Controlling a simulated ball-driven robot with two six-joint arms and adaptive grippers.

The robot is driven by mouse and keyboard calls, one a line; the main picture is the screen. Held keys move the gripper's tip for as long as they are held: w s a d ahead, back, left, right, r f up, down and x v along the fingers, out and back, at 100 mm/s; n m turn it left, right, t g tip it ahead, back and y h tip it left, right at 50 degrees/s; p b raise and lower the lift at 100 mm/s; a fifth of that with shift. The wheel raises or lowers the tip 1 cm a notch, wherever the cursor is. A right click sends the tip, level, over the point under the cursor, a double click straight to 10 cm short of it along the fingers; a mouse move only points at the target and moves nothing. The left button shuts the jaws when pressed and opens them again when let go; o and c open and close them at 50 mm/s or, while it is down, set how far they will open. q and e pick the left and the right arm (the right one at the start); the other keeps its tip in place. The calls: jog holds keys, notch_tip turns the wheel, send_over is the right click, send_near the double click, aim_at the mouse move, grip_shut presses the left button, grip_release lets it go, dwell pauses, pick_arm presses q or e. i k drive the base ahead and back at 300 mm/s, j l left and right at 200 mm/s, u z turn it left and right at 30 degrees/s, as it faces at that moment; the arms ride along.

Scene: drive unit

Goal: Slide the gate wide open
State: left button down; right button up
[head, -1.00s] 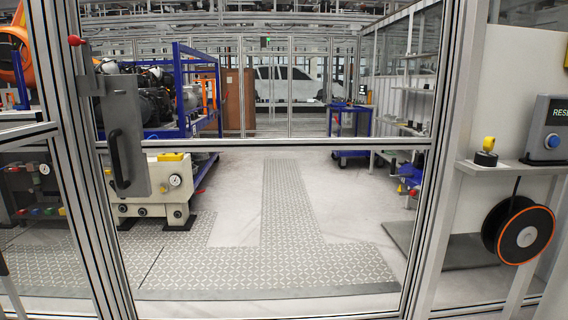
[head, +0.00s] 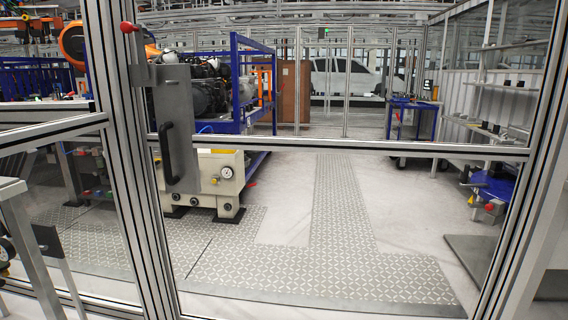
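The gate (head: 340,147) is a clear panel in an aluminium frame with a bar across its middle. It fills most of the head view and stands across the opening, its left edge against the fence post (head: 126,170). A grey plate with a black upright bar handle (head: 168,153) sits at its left edge. A red knob (head: 129,27) is on the post above. Neither of my grippers shows, and nothing is seen touching the handle.
Behind the gate, a patterned floor walkway (head: 340,215) runs back past a beige machine base (head: 215,178) and a blue frame (head: 250,85). A blue cart (head: 412,118) stands farther back. Grey metal structures (head: 25,225) stand at the near left.

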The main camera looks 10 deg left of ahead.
aim_at(179, 142)
jog(key=k+l+u, duration=0.15)
jog(key=l, duration=0.15)
jog(key=i+u, duration=0.25)
jog(key=i, duration=0.2)
jog(key=i+l+u, duration=0.1)
jog(key=i+u, duration=0.15)
jog(key=i, duration=0.25)
